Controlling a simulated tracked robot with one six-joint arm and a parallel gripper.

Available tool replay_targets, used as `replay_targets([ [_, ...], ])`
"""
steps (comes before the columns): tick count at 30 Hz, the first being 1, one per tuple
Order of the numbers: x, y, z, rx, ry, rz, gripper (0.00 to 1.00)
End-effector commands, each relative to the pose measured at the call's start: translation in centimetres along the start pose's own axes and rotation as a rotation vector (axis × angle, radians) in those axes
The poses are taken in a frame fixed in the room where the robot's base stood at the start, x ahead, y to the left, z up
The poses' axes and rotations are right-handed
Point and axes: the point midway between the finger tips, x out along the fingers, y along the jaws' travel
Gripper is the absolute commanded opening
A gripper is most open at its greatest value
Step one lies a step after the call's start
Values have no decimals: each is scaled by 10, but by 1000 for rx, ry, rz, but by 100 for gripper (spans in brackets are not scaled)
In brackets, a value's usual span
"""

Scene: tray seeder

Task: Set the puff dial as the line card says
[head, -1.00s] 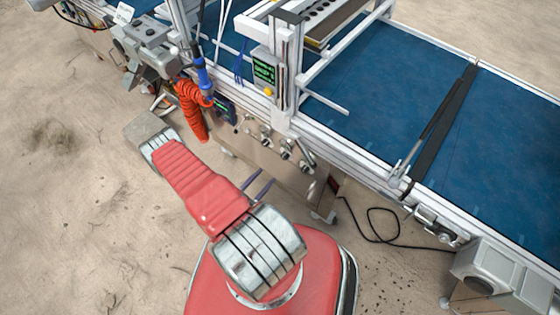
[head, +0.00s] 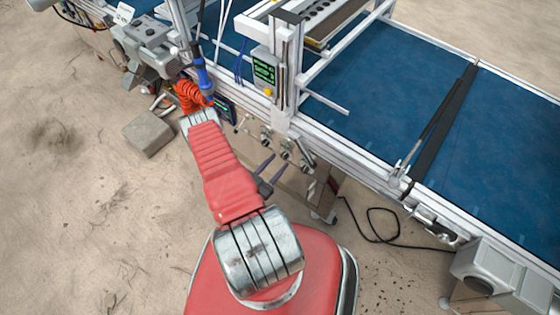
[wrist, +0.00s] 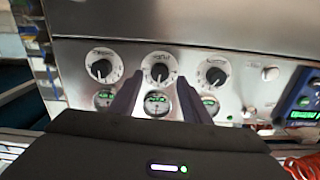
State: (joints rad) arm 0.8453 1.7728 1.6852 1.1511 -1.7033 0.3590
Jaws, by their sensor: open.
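Three black dials with white pointers sit in a row on a metal panel in the wrist view: a left dial (wrist: 103,69), a middle dial (wrist: 159,70) and a right dial (wrist: 213,75). The dial labels are too small to read, so I cannot tell which is the puff dial. My gripper (wrist: 154,82) is open and empty, its dark fingers pointing at the panel on either side of the middle dial's line; contact is not visible. The gripper (head: 279,162) also shows near the panel. A white card (head: 123,13), perhaps the line card, is unreadable.
A green-text display (head: 264,71) stands on the frame above the panel. A blue-framed screen (wrist: 302,108) and a red coiled hose (wrist: 303,166) lie right of the dials. A blue conveyor belt (head: 370,90) runs behind. A grey block (head: 149,134) lies on the open floor.

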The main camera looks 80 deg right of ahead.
Motion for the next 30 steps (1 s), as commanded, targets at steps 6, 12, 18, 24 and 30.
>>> replay_targets([
  [6, 18, 0, 0, 1, 0, 2, 43],
  [12, 24, 0, 0, 1, 0, 1, 43],
  [18, 24, 0, 0, 1, 0, 1, 43],
  [24, 24, 0, 0, 0, 0, 1, 30],
  [30, 24, 0, 0, 1, 0, 1, 16],
])
